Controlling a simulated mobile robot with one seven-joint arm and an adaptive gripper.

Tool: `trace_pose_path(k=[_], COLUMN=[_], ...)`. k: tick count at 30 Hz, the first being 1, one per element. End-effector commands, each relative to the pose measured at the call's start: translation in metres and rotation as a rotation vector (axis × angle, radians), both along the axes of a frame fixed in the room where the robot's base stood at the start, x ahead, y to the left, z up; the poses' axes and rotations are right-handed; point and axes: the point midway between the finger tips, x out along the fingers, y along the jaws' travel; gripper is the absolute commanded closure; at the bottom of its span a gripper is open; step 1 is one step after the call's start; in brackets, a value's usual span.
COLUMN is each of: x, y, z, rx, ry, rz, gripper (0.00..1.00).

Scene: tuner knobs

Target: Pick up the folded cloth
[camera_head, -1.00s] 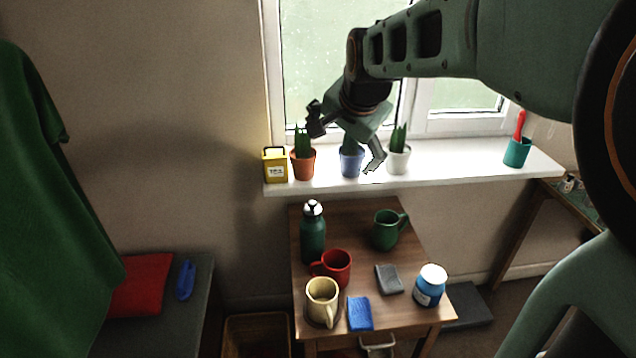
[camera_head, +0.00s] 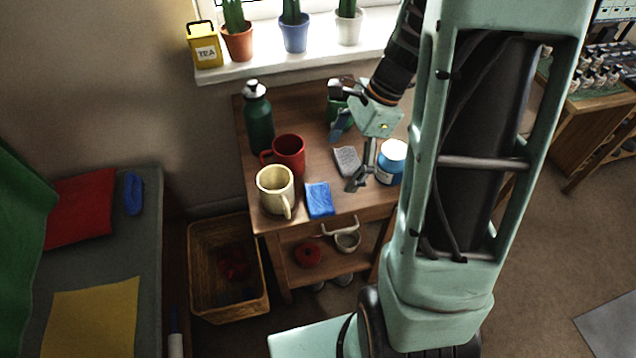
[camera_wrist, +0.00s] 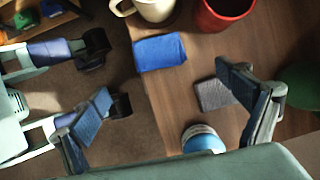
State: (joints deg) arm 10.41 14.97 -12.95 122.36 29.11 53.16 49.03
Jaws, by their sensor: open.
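Two small folded-looking pieces lie on the wooden side table (camera_head: 300,132): a blue one (camera_head: 319,199) near the front edge and a grey one (camera_head: 346,161) behind it to the right. I cannot tell for certain which is the folded cloth. My gripper (camera_head: 346,160) is open and empty above the table, its fingers spread on either side of the grey piece in the head view. In the wrist view, the blue piece (camera_wrist: 160,52) lies ahead between the fingertips, and the grey piece (camera_wrist: 214,95) is partly behind one finger. The gripper touches neither visibly.
A blue jar with a white lid (camera_head: 390,164) stands close right of the gripper. A cream mug (camera_head: 275,190), red mug (camera_head: 289,153) and green bottle (camera_head: 259,118) stand on the left. A green mug (camera_head: 338,108) is partly hidden behind my gripper. Potted plants line the sill.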

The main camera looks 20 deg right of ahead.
Motion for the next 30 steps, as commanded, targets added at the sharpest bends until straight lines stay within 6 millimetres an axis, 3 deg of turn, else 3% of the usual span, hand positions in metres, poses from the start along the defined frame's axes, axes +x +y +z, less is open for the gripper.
trace_pose_path(k=[12,20,30], x=[-0.006,-0.004,0.001], y=[0.019,0.025,0.041], z=[-0.051,-0.066,-0.108], rx=[0.040,0.038,0.037], ry=[0.027,0.026,0.024], rz=[-0.038,-0.037,-0.036], gripper=[0.06,0.06,0.06])
